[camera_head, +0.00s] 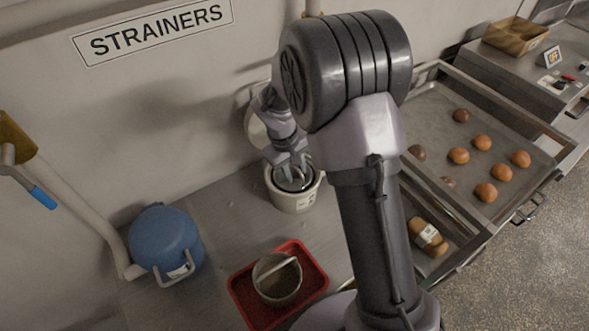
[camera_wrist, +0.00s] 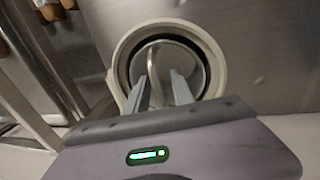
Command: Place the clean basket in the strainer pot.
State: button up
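The white strainer pot (camera_head: 295,204) stands on the steel counter below the STRAINERS sign. A metal basket with a curved handle sits inside its rim; the basket (camera_wrist: 189,62) and pot (camera_wrist: 216,46) also show in the wrist view. My gripper (camera_head: 291,168) is over the pot, pointing down. In the wrist view its two fingers (camera_wrist: 160,84) are apart, with the basket handle between them and a gap visible. Another basket (camera_head: 277,285), grey-brown with a handle, sits in a red tray (camera_head: 241,294) at the front. The basket's lower part is hidden inside the pot.
A blue lidded pot (camera_head: 165,240) stands on the left of the counter. A large baking tray (camera_head: 487,142) with several buns is on the right, and a labelled loaf (camera_head: 427,236) lies nearer. My arm hides part of the counter's middle.

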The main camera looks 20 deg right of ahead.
jog(key=shift+r, duration=0.1)
notch_tip(320, 180, up, 12)
jog(key=a+p, duration=0.2)
jog(key=p, duration=0.1)
jog(key=s+r+m+t+y, duration=0.3)
jog(key=s+r+m, duration=0.2)
jog(key=s+r, duration=1.05)
jog(key=s+a+f+m+t+y, duration=0.1)
jog(key=s+a+f+m+t, duration=0.15)
jog(key=s, duration=0.75)
notch_tip(320, 180, down, 11)
jog(key=b, duration=1.1)
jog(key=shift+w+b, duration=0.2)
jog(key=shift+b, duration=0.15)
jog(key=shift+f+m, duration=0.1)
jog(key=shift+m, duration=0.15)
